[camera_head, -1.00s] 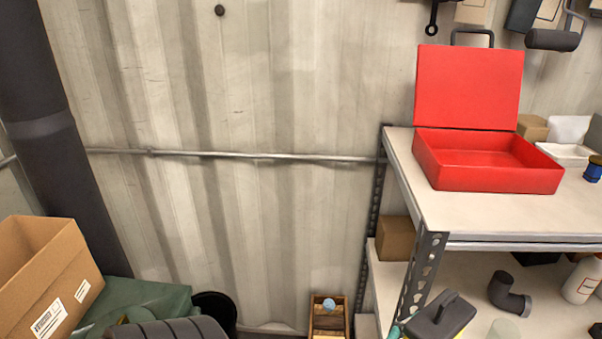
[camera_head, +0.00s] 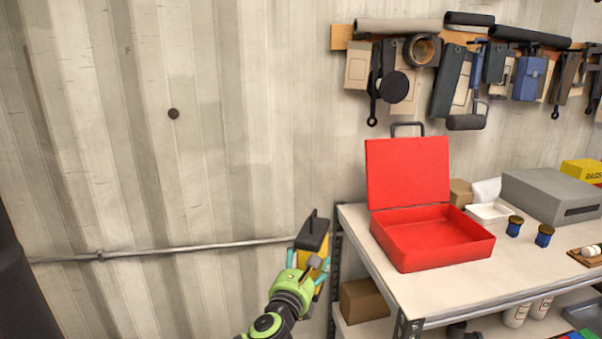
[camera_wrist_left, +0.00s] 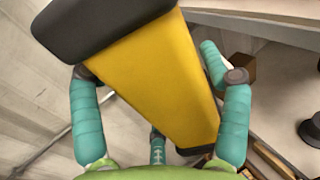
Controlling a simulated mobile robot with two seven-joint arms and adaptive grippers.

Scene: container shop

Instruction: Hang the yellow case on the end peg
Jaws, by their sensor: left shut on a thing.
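The yellow case (camera_head: 322,262) has a dark top with a handle. My left gripper (camera_head: 308,268) is shut on its sides and holds it tilted in the air, left of the workbench's corner. In the left wrist view the yellow case (camera_wrist_left: 160,85) fills the middle, between the teal fingers of the left gripper (camera_wrist_left: 148,65). A wooden peg rail (camera_head: 342,38) runs along the wall at upper right, crowded with hanging tools and cases. I cannot make out a bare end peg. My right gripper is not in view.
An open red toolbox (camera_head: 408,175) stands on the workbench (camera_head: 375,235), with a grey box (camera_head: 550,195) behind to its right. A metal pipe (camera_head: 190,247) crosses the wall at left.

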